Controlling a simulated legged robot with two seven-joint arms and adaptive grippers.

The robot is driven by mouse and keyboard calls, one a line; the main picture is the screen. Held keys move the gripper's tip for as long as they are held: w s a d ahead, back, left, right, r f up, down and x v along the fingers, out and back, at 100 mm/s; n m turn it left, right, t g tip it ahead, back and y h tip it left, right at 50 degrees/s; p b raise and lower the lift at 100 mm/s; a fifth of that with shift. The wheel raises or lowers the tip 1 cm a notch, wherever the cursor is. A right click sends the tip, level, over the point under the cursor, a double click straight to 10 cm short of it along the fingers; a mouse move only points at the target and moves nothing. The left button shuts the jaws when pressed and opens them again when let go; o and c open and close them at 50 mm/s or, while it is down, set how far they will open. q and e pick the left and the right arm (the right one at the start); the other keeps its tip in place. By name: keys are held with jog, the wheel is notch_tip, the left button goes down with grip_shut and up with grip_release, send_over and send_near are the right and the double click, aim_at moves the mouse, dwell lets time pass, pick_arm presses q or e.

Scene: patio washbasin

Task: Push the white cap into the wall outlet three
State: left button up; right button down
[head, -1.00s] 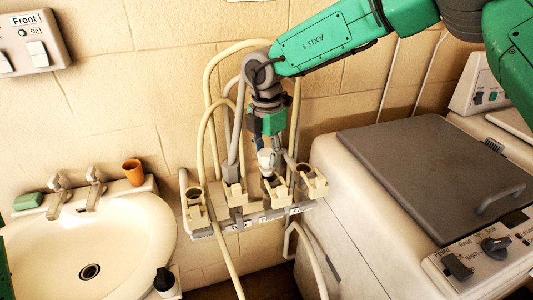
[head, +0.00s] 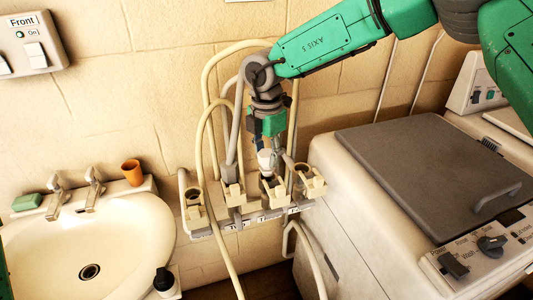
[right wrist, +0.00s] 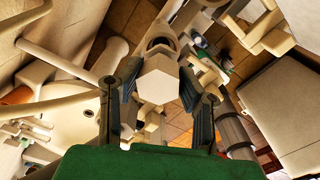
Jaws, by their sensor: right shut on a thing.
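The white cap (head: 264,159) is held in my right gripper (head: 267,152), just above the third wall outlet (head: 273,188) from the left. A dark gap shows under the cap, so it looks apart from the outlet. In the right wrist view the cap (right wrist: 164,82) is a pale faceted block between the two dark fingers of my right gripper (right wrist: 163,102). Beyond it the round dark opening of an outlet (right wrist: 160,43) shows, partly hidden by the cap. My left gripper is not in view.
A washbasin (head: 140,235) with an orange cup (head: 133,172) lies left. A washing machine (head: 335,240) stands close on the right. Hoses (head: 207,75) loop beside my arm.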

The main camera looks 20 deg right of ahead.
aim_at(267, 152)
jog(key=shift+f+b, duration=0.35)
jog(key=shift+f, duration=0.8)
jog(key=c, duration=1.4)
grip_release()
jog(key=shift+r, duration=0.1)
notch_tip(267, 152, up, 5)
jog(key=p, duration=0.4)
jog(key=shift+r+p, duration=0.2)
jog(key=shift+p, duration=0.15)
jog(key=shift+w+r, duration=0.1)
jog(key=shift+r, duration=2.65)
jog(key=shift+f, duration=0.1)
